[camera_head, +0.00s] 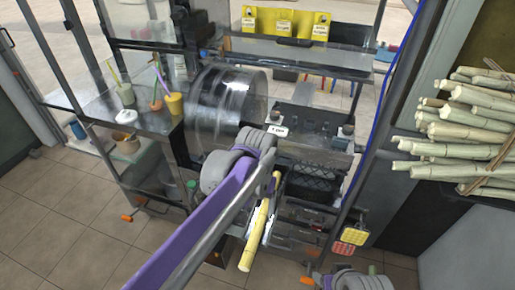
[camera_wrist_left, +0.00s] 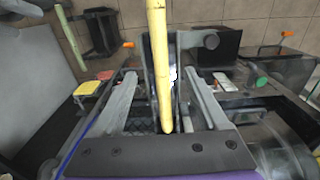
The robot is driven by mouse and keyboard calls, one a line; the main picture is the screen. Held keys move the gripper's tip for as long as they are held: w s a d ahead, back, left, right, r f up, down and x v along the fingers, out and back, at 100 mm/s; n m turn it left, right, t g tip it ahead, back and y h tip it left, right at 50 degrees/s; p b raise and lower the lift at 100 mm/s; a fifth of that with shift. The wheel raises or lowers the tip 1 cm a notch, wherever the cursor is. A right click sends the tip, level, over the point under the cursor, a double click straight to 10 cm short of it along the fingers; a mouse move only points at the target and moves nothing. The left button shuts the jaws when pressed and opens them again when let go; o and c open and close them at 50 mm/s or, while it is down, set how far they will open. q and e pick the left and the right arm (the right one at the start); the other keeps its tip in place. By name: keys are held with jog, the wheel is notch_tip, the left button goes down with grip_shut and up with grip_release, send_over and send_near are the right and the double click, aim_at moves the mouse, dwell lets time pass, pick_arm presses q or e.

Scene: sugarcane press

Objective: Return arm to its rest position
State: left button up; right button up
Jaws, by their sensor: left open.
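My left arm (camera_head: 205,225), purple and grey, reaches from the bottom edge to the front of the press in the head view. My left gripper (camera_head: 262,222) is low in front of the press, partly hidden by the arm. In the left wrist view its two pale fingers (camera_wrist_left: 160,82) stand wide apart. A yellow cane stalk (camera_head: 248,252) slants downward beside the gripper. In the left wrist view the stalk (camera_wrist_left: 157,45) shows between the open fingers, with a gap on each side.
The press's metal drum (camera_head: 228,100) stands behind my arm. A metal side table (camera_head: 150,122) with cups is at the left. Cut cane stalks (camera_head: 465,125) are piled at the right. A blue cable (camera_head: 377,110) runs along a post. Tiled floor (camera_head: 65,215) is clear at lower left.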

pick_arm(q)
jog(key=s+a+f+n+t, duration=0.1)
jog(key=s+a+f+t, duration=0.1)
jog(key=s+a, duration=0.5)
jog(key=s+a+f+n+t, duration=0.2)
jog(key=s+a+f, duration=0.3)
jog(key=s+a, duration=0.3)
jog(key=a+t, duration=0.1)
jog(key=a, duration=0.1)
jog(key=shift+s+a+f+n, duration=0.15)
jog(key=shift+s+a+n, duration=0.15)
